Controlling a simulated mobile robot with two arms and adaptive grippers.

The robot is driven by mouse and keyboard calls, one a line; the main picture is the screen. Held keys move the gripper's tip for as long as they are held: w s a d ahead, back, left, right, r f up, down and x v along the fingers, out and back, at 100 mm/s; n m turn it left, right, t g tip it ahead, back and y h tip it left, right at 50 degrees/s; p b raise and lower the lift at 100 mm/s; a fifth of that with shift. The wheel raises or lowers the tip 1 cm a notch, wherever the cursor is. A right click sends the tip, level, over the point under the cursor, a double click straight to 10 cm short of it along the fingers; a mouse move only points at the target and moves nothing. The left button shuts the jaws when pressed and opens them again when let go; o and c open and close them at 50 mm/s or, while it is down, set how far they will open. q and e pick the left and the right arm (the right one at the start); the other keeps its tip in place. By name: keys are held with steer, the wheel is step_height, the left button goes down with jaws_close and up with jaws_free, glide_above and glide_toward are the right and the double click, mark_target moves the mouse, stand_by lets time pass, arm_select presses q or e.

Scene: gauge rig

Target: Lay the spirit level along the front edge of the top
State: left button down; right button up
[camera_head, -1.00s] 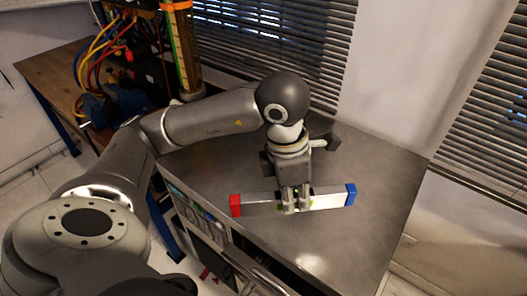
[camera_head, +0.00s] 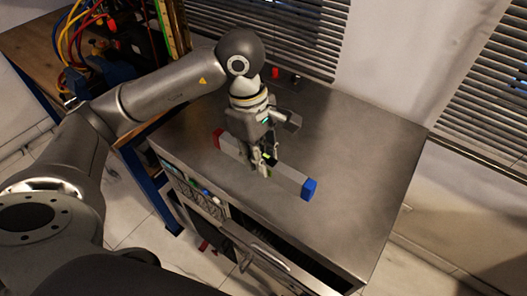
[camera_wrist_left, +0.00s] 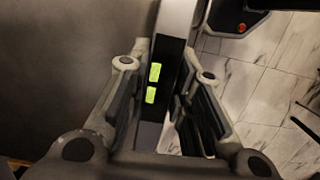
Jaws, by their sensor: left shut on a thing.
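The spirit level is a grey bar (camera_head: 290,178) with a red end cap at left and a blue end cap at right. My left gripper (camera_head: 266,166) points down and is shut on its middle. In the head view the level runs roughly along the front edge of the grey metal top (camera_head: 350,150); whether it touches the top is unclear. In the left wrist view the level (camera_wrist_left: 178,22) with its green vials lies between the fingers (camera_wrist_left: 165,75), with floor visible to its right. My right gripper is out of view.
Below the front edge, the cabinet has an open drawer (camera_head: 262,252) and small items at its left. A wooden table (camera_head: 28,48) with coloured hoses and an orange-green column stands at left. A small red item (camera_head: 276,72) is at the back. The top's right side is clear.

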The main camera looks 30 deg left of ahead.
arm_select(q)
steer(key=w+a+f, duration=0.1)
steer(key=w+f, duration=0.1)
steer(key=w+a+f+p, duration=0.1)
steer(key=w+f, duration=0.1)
steer(key=w+a+f, duration=0.1)
steer(key=w, duration=0.1)
steer(key=shift+f, duration=0.4)
steer(key=shift+w+a+f+p, duration=0.25)
steer(key=shift+w+f+p, duration=0.1)
steer(key=shift+w+f, duration=0.25)
step_height(320, 180, down, 2)
steer(key=shift+f+p, duration=0.2)
steer(key=shift+p, duration=0.4)
steer(key=shift+f, duration=0.4)
steer(key=shift+f, duration=0.1)
steer(key=shift+f, duration=0.15)
steer(key=c, duration=1.3)
jaws_free()
